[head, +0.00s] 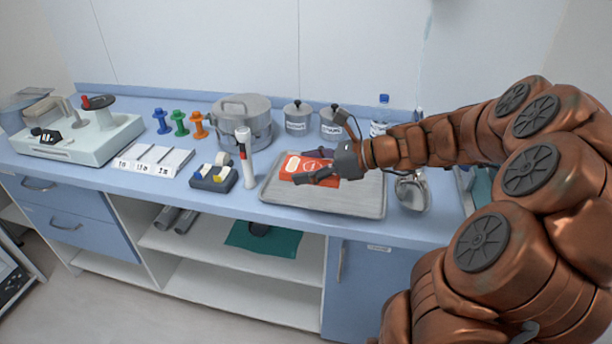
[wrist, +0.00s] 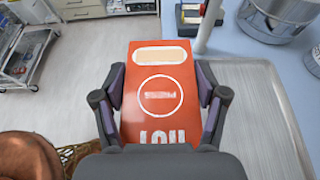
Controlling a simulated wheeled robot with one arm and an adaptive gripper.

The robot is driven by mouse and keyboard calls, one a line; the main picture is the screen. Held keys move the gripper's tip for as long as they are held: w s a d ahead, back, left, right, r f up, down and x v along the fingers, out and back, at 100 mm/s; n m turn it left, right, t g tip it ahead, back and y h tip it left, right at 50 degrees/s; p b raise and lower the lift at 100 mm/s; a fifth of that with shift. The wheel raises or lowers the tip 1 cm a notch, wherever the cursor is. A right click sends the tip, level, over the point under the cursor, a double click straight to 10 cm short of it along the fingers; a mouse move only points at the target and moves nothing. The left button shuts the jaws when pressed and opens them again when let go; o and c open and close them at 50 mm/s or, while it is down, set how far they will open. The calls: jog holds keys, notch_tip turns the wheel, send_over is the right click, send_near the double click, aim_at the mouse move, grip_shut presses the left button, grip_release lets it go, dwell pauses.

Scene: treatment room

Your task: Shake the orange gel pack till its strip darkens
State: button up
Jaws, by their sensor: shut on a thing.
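The orange gel pack (head: 297,165) is in my gripper (head: 320,167), over the metal tray (head: 350,205) in the head view. In the wrist view the pack (wrist: 160,120) lies between the two fingers of my gripper (wrist: 160,101), which press on its side edges. Its face has a white ring, white lettering, partly cut off, and a strip (wrist: 160,56) in a white rounded frame. The strip looks pale peach. The pack appears raised above the tray, though the gap is hard to judge.
A steel pot (head: 243,122) and two lidded jars (head: 298,119) stand behind. A metal scoop-like dish (head: 411,194) is at the tray's right.

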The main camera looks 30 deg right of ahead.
jog(key=shift+r, duration=0.5)
notch_tip(320, 180, down, 6)
jog(key=shift+r, duration=0.1)
jog(key=shift+d, duration=0.1)
dwell(3.4)
